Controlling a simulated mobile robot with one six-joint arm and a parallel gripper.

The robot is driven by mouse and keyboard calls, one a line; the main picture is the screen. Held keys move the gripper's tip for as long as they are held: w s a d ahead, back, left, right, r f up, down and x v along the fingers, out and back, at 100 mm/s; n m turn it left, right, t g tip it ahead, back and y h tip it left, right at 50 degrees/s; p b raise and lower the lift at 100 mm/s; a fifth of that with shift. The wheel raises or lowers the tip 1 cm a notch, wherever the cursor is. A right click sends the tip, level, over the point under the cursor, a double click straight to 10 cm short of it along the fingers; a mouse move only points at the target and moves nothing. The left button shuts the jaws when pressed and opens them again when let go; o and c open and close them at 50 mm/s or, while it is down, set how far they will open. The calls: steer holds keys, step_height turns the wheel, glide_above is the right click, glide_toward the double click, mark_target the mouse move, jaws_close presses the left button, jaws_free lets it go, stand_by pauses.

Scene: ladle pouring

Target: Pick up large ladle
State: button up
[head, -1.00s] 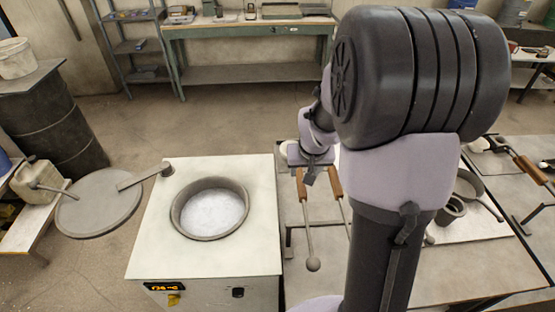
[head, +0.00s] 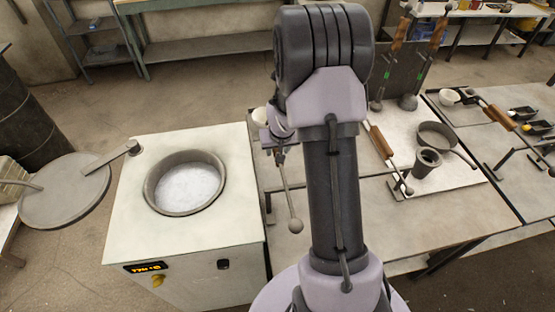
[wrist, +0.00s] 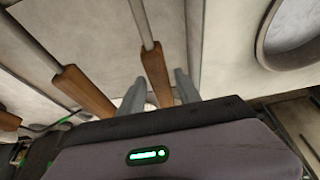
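In the wrist view, two long-handled tools with wooden grips lie side by side. The nearer wooden handle (wrist: 157,75) lies between the fingers of my gripper (wrist: 160,92), with a visible gap on each side. The second wooden handle (wrist: 85,90) is to the left, outside the fingers. In the head view my gripper (head: 278,145) is over the bench to the right of the furnace. A metal rod with a ball end (head: 295,226) runs out below it. The ladle bowls are not visible there, so I cannot tell which tool is the large ladle.
The furnace (head: 133,215) with its round pot of bright melt (head: 188,188) stands left of the bench. Its round lid (head: 65,190) is swung out left. Another wooden-handled tool (head: 380,142), a dark cup (head: 427,162) and a pan (head: 437,135) are right of my arm.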

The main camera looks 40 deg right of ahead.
jaws_close()
stand_by(1.2)
